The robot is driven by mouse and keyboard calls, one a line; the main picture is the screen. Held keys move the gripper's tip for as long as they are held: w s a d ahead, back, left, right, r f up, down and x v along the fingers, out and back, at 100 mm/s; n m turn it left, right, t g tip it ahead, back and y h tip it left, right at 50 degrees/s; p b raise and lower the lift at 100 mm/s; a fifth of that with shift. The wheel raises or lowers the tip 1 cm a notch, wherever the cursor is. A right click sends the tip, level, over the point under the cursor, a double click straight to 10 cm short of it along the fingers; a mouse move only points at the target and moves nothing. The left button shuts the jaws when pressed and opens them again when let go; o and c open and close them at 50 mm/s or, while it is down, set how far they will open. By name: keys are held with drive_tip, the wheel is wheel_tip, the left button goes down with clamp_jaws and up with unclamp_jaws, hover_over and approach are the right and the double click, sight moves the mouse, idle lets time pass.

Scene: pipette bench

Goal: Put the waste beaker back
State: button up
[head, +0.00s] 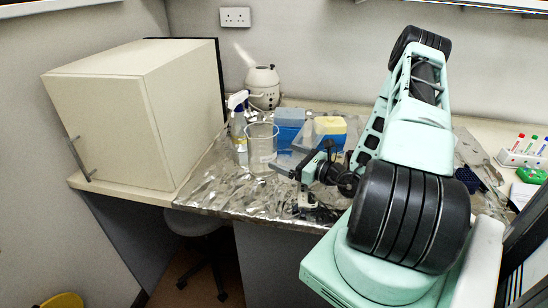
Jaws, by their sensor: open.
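The waste beaker, a clear glass beaker (262,148), stands upright on the foil-covered bench left of centre. My gripper (292,163) is low over the bench just right of the beaker, with its end pointing left toward it. The gripper is open and I see nothing held in it. It is small in this view, so I cannot tell whether a finger touches the beaker. My arm hides part of the bench to the right.
A spray bottle (238,125) stands close left of the beaker. Behind are a blue box (290,125), a yellow-topped box (330,126) and a white rounded device (263,88). A cream cabinet (105,125) fills the left; a tube rack (520,158) is far right. Foil (222,192) in front is mostly clear.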

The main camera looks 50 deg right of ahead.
drive_tip(key=shift+s+d, duration=0.15)
drive_tip(key=shift+s, duration=1.3)
drive_tip(key=s+a+r+n+g+y, duration=0.1)
drive_tip(key=a+r+n+g+y, duration=0.1)
drive_tip(key=a+n+g+y, duration=0.55)
drive_tip(key=a+r+n+g+y, duration=0.2)
drive_tip(key=a+n+g, duration=0.3)
drive_tip(key=a, duration=0.5)
drive_tip(key=s+a+n+g+h, duration=0.45)
drive_tip(key=s+n+g, duration=0.2)
drive_tip(key=n, duration=0.35)
drive_tip(key=w+r+n+t+h, duration=0.4)
drive_tip(key=r+n+h, duration=0.4)
drive_tip(key=n, duration=0.4)
drive_tip(key=s+a+r+n+g, duration=0.1)
drive_tip(key=s+a+n, duration=0.3)
drive_tip(key=a, duration=0.5)
drive_tip(key=s+a+r+n+g+y, duration=0.1)
drive_tip(key=s+a+n, duration=0.2)
drive_tip(key=s+a, duration=0.6)
drive_tip(key=shift+a+n+g, duration=0.35)
drive_tip(key=shift+a+g, duration=0.05)
drive_tip(key=shift+a, duration=0.1)
